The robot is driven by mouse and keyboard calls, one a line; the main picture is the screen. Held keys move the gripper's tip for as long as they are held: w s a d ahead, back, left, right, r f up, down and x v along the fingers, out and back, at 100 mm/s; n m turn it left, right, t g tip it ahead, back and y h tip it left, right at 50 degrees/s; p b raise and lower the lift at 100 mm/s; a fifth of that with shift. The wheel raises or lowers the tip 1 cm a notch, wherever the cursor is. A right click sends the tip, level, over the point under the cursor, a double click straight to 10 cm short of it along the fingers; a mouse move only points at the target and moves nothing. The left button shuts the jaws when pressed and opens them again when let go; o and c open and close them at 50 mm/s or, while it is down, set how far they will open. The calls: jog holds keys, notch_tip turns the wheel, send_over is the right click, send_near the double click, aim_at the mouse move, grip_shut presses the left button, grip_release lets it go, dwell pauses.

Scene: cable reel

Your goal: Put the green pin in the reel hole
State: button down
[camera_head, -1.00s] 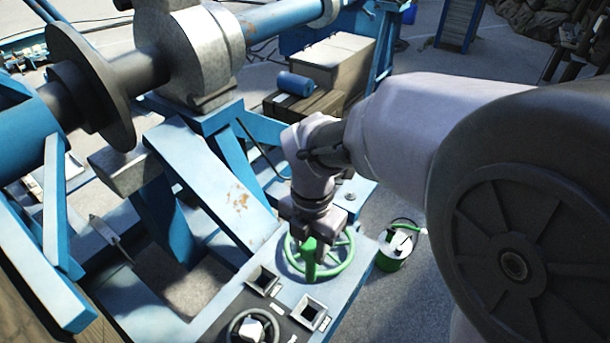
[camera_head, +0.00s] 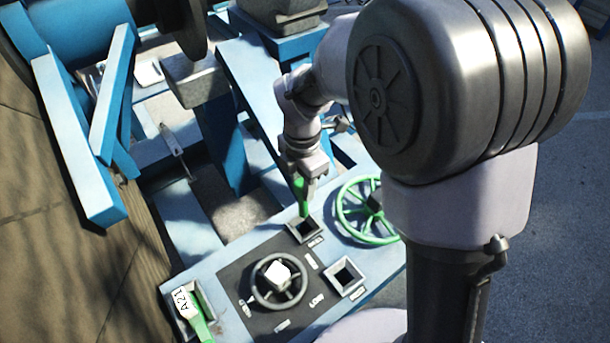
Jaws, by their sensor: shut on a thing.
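My gripper (camera_head: 303,181) is shut on a green pin (camera_head: 302,197) and holds it roughly upright, pointing down. The pin's lower end is at the far rim of a square hole (camera_head: 305,230) in the panel. I cannot tell whether the tip is inside the hole or just above or behind it. A second square hole (camera_head: 345,277) to the lower right looks empty. Small white labels lie beside the holes, too small to read surely. Another green piece (camera_head: 201,328) with a white A21 tag (camera_head: 184,302) sits at a socket at the panel's lower left.
A dark handwheel (camera_head: 278,282) with a pale hub stands on the panel's black plate. A green spoked wheel (camera_head: 368,210) stands right of the pin, close to my arm. Blue frame beams (camera_head: 252,105) rise behind the panel. Open ground lies at the far right.

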aim_at(303, 212)
jog(key=shift+s+f, duration=0.1)
jog(key=shift+s+f+b, duration=0.1)
jog(key=shift+f+b, duration=0.5)
jog(key=shift+b, duration=0.1)
notch_tip(303, 212, down, 10)
jog(key=b, duration=0.9)
jog(key=shift+r, duration=0.15)
notch_tip(303, 212, down, 4)
jog(key=shift+r+b, duration=0.2)
jog(key=shift+b, duration=1.05)
jog(key=shift+r, duration=0.1)
jog(key=c, duration=0.9)
grip_release()
